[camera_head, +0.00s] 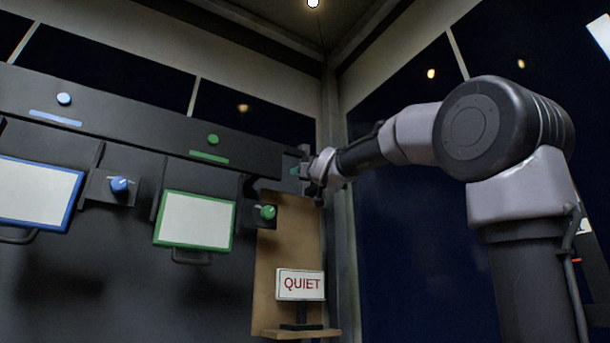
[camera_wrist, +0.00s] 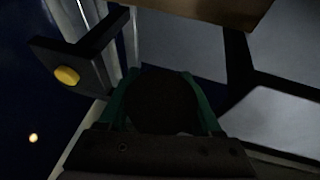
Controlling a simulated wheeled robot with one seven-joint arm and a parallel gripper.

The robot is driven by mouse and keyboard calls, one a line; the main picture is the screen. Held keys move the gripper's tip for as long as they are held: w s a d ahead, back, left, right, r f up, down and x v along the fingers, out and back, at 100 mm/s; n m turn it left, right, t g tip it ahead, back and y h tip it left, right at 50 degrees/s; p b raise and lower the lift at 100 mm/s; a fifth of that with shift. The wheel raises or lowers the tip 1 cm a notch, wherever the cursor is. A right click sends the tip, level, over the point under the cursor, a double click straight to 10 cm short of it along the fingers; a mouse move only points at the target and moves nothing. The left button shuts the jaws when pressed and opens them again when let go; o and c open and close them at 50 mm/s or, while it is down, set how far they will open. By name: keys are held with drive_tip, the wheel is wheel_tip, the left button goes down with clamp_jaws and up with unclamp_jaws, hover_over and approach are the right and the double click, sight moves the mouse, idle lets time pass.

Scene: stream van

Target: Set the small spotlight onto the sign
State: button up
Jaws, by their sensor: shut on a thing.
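My gripper (camera_head: 294,171) is raised near the far corner, beside the right end of the dark wall beam and above the sign. In the wrist view its green fingers (camera_wrist: 162,78) are shut on a dark, round thing, which appears to be the small spotlight (camera_wrist: 163,103). Its details are lost in shadow, and in the head view I cannot make it out clearly. The white sign (camera_head: 300,284) reads QUIET in red. It stands upright on a dark base on a small wooden shelf (camera_head: 300,333), below and apart from my gripper.
A dark beam (camera_head: 130,115) runs along the left wall. Below it hang a blue-framed panel (camera_head: 38,193) and a green-framed panel (camera_head: 194,220), with a blue knob (camera_head: 119,184) and a green knob (camera_head: 268,212). A yellow knob (camera_wrist: 67,75) on a bracket shows in the wrist view.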

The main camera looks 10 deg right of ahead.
drive_tip(key=shift+w+r+m+t+h, duration=0.2)
drive_tip(key=shift+m+t, duration=0.15)
drive_tip(key=shift+t, duration=0.4)
drive_tip(key=shift+w+r+m+t+h, duration=0.1)
drive_tip(key=shift+r+m+t, duration=0.2)
drive_tip(key=shift+t, duration=0.45)
drive_tip(key=shift+s, duration=0.1)
drive_tip(key=o, duration=1.4)
drive_tip(key=v, duration=1.1)
drive_tip(key=shift+a+f, duration=0.1)
drive_tip(key=shift+w, duration=0.2)
